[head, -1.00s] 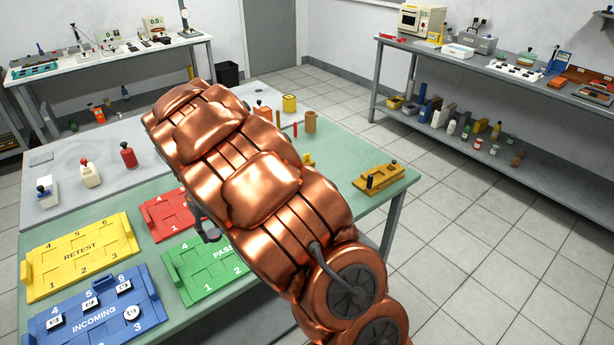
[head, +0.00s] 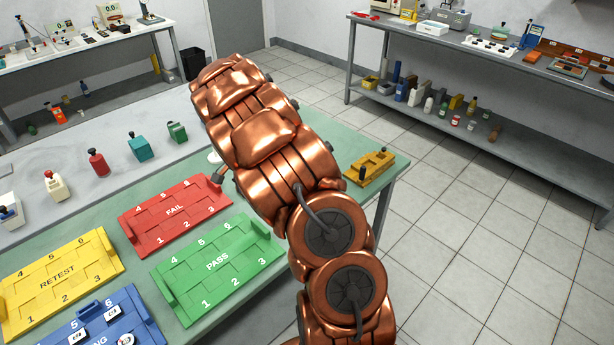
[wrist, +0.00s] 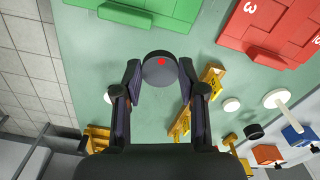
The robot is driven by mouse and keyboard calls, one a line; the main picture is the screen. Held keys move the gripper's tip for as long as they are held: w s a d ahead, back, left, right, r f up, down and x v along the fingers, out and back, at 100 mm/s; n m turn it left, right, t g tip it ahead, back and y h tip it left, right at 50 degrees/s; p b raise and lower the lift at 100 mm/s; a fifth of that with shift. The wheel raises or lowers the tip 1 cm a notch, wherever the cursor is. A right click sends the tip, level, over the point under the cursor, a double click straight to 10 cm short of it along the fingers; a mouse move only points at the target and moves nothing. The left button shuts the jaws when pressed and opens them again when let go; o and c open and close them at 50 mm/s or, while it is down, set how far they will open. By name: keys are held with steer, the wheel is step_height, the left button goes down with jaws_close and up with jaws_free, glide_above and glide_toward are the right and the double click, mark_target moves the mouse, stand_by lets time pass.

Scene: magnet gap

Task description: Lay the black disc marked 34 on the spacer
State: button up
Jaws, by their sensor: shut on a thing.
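In the wrist view, a black disc (wrist: 158,70) with a red dot on its face sits between the fingertips of my gripper (wrist: 160,76), which is shut on it. The number on it cannot be read. Green table surface shows around the disc. I cannot tell for sure which thing is the spacer. A flat white round piece (wrist: 231,104) lies to the right, and another white round piece (wrist: 108,97) is partly hidden behind the left finger. In the head view my arm hides the gripper and the disc.
Green PASS (head: 217,262), red FAIL (head: 176,212) and yellow RETEST (head: 60,283) trays lie on the table. A yellow fixture (head: 369,167) stands at its right edge. Yellow stepped pieces (wrist: 210,82), a white disc with a post (wrist: 277,98) and a black cylinder (wrist: 254,131) are near my right finger.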

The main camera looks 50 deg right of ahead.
steer(key=s+d+f+m, duration=0.1)
steer(key=s+d+m, duration=0.1)
steer(key=d+m, duration=0.2)
steer(key=s+d+f+m, duration=0.1)
steer(key=s+d+m, duration=0.1)
steer(key=d+m, duration=0.3)
steer(key=s+d+f+m, duration=0.1)
steer(key=s+d+m, duration=0.2)
steer(key=d+m, duration=0.2)
steer(key=shift+s+d+p, duration=0.1)
steer(key=shift+d+p, duration=0.2)
steer(key=shift+d, duration=1.55)
steer(key=shift+a, duration=0.1)
steer(key=shift+f+b, duration=1.2)
steer(key=shift+f, duration=1.6)
steer(key=shift+f, duration=0.15)
steer(key=o, duration=1.1)
steer(key=c, duration=0.5)
